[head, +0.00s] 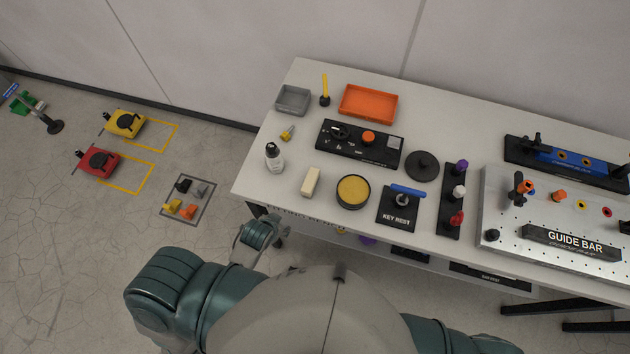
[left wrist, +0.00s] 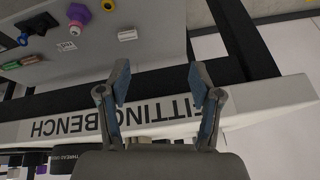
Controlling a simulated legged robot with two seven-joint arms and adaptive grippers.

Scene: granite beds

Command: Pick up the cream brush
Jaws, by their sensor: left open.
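The cream brush appears to be the small cream block (head: 310,182) lying on the white bench top (head: 290,208), near its front edge and left of a round yellow-topped tin (head: 352,191). My left gripper (head: 268,228) is at the bench's front left edge, lower left of the brush and apart from it. In the left wrist view my left gripper (left wrist: 158,86) is open, with nothing between its fingers. That view faces the bench's front edge (left wrist: 245,112); I cannot clearly make out the brush there. My right gripper is not in view.
A black-capped bottle (head: 274,157) stands left of the brush. A black key rest (head: 398,207) with a blue-handled tool is farther right. A lower shelf (left wrist: 150,55) under the bench holds a purple knob (left wrist: 78,14) and other small items. Bench top around the brush is clear.

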